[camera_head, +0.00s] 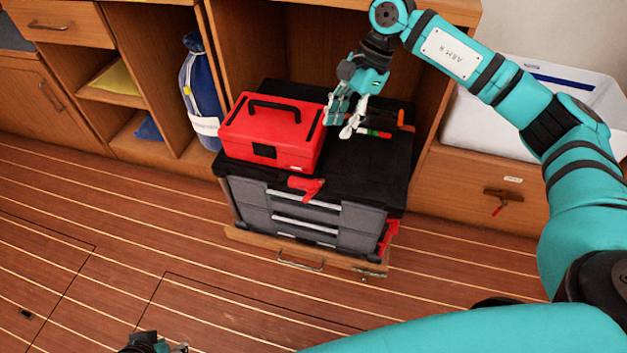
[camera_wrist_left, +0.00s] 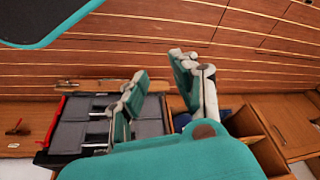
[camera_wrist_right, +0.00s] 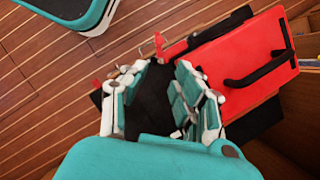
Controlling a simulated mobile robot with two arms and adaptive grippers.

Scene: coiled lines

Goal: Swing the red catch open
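A red catch (camera_head: 307,187) sits at the top front edge of the grey drawer chest (camera_head: 238,190). It also shows in the right wrist view (camera_wrist_right: 172,48). Another red part (camera_head: 388,237) is low at the chest's right front corner. My right gripper (camera_head: 345,122) is above the chest's black top, right of the red toolbox (camera_head: 243,130), behind the front catch and apart from it. Its fingers stand apart with nothing between them in the right wrist view (camera_wrist_right: 158,70). My left gripper (camera_head: 152,343) barely shows at the bottom edge; in the left wrist view (camera_wrist_left: 160,66) its fingers are apart and empty.
Tools with orange and green handles (camera_head: 378,133) lie on the chest top by my right gripper. A blue bag (camera_head: 199,85) stands left of the chest. A white bin (camera_head: 492,128) is at right. A small red-tipped latch (camera_head: 501,201) is on the right cabinet. The wooden floor (camera_head: 110,250) in front is clear.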

